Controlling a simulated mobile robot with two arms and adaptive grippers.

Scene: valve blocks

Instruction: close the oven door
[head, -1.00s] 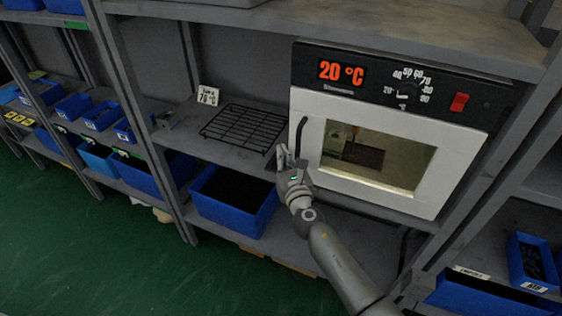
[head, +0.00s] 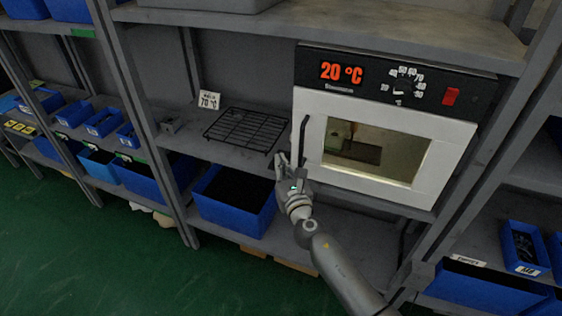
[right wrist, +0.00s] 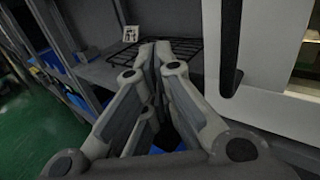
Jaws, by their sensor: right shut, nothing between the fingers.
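The oven (head: 395,125) sits on the shelf at the right in the head view, with a black panel reading 20 °C. Its white door (head: 312,150) looks flush with the oven front, though I cannot tell if it is fully shut. The dark door handle (head: 304,137) is at the door's left edge and also shows in the right wrist view (right wrist: 230,45). My right gripper (head: 282,157) is shut and empty, beside the lower end of the handle and to its left. My left gripper is not in view.
A black wire rack (head: 245,130) lies on the shelf left of the oven, near a 70 °C sign (head: 209,101). A blue bin (head: 234,200) stands on the shelf below. A red switch (head: 450,96) is on the oven panel. Green floor (head: 90,260) is open at the left.

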